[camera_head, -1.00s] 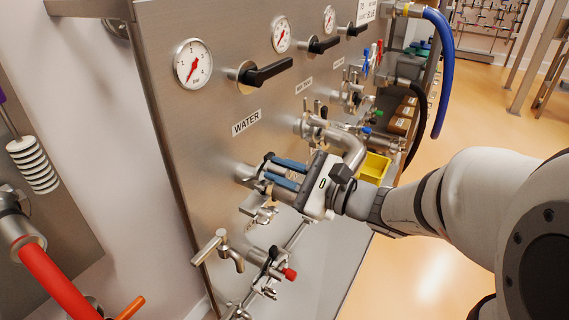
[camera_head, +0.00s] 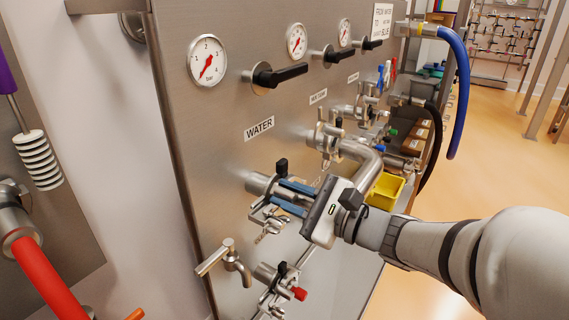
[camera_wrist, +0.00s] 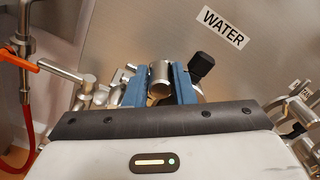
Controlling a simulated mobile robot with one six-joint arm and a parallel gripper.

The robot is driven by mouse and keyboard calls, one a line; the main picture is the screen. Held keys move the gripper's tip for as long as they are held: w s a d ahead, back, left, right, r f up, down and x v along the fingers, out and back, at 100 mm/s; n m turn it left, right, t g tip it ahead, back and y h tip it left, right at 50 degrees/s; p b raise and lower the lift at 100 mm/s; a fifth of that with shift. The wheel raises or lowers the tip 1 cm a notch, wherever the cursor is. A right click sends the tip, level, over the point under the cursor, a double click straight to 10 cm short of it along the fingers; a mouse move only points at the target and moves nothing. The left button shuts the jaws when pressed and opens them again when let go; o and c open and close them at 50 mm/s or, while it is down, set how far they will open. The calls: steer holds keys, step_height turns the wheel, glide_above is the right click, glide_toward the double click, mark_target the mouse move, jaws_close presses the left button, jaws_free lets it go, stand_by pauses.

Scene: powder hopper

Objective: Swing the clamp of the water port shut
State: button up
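The water port (camera_head: 258,182) is a short steel pipe stub on the panel below the WATER label. Its open mouth (camera_wrist: 159,75) shows between the fingers in the wrist view. Metal clamp parts (camera_head: 268,218) hang at and below the port, partly behind the fingers; the clamp does not look closed round the mouth. A black knob (camera_head: 282,165) sits above the port and right of the fingers in the wrist view (camera_wrist: 201,66). My gripper (camera_head: 283,196) has its blue fingers apart, one on each side of the mouth (camera_wrist: 160,88). Whether they touch metal is unclear.
A steel elbow pipe (camera_head: 367,165) stands close to the right of my gripper. A tap (camera_head: 229,257) and a lower fitting with a red cap (camera_head: 299,293) are below. A black lever (camera_head: 279,75) and a gauge (camera_head: 207,62) are above. Floor is free at the right.

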steer(key=o, duration=0.3)
steer(key=shift+r, duration=0.1)
steer(key=shift+d, duration=0.1)
steer(key=shift+s+d+b, duration=0.1)
steer(key=shift+d+b, duration=0.2)
steer(key=b+v, duration=0.2)
steer(key=v, duration=0.6)
steer(key=shift+s, duration=0.15)
